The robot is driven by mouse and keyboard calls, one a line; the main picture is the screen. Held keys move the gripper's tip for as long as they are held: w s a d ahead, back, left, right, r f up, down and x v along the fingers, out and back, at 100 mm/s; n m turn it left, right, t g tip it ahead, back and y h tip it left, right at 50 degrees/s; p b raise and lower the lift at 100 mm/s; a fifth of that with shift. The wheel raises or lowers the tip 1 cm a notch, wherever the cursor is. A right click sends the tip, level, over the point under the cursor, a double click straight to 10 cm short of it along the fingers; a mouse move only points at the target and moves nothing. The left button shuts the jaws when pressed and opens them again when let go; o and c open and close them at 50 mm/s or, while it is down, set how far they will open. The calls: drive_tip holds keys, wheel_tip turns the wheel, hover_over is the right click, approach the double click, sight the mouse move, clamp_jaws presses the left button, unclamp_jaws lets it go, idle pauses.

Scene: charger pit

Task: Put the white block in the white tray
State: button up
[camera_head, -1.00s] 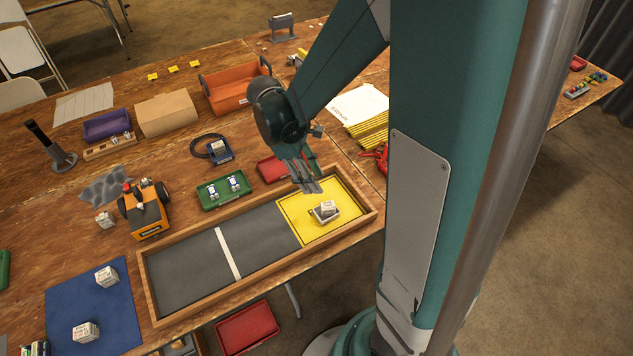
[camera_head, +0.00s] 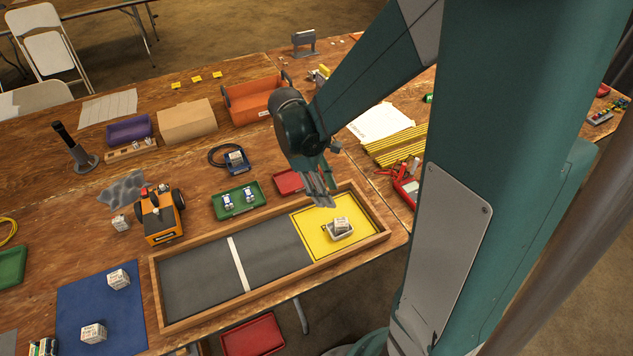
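A white block (camera_head: 341,224) with printed marks sits in or on a small white tray (camera_head: 337,235) on the yellow square of the wooden-framed pit. It looks slightly raised toward the tray's far right side; whether it rests flat inside I cannot tell. My gripper (camera_head: 323,199) hangs above the far edge of the yellow square, up and left of the block and apart from it. Its fingers point down and look empty, but their opening is unclear. Two other white blocks lie on the blue mat, one at its far side (camera_head: 119,278) and one nearer (camera_head: 94,332).
The pit's wooden rim (camera_head: 215,317) surrounds grey flooring and the yellow square (camera_head: 309,235). Behind it stand a green tray (camera_head: 238,211) with small items, a red tray (camera_head: 289,182) and an orange bin (camera_head: 252,100). An orange toy vehicle (camera_head: 158,215) stands left.

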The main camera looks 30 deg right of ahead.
drive_tip(key=s+a+r+m+t+y, duration=0.1)
drive_tip(key=s+a+r+m+t, duration=0.3)
drive_tip(key=r, duration=0.5)
drive_tip(key=s+a+r+m+t+y, duration=0.2)
drive_tip(key=s+a+r+m+t, duration=0.2)
drive_tip(key=r+t, duration=0.2)
drive_tip(key=shift+s+a+r+m, duration=0.2)
drive_tip(key=shift+r+m, duration=0.2)
drive_tip(key=shift+r, duration=0.95)
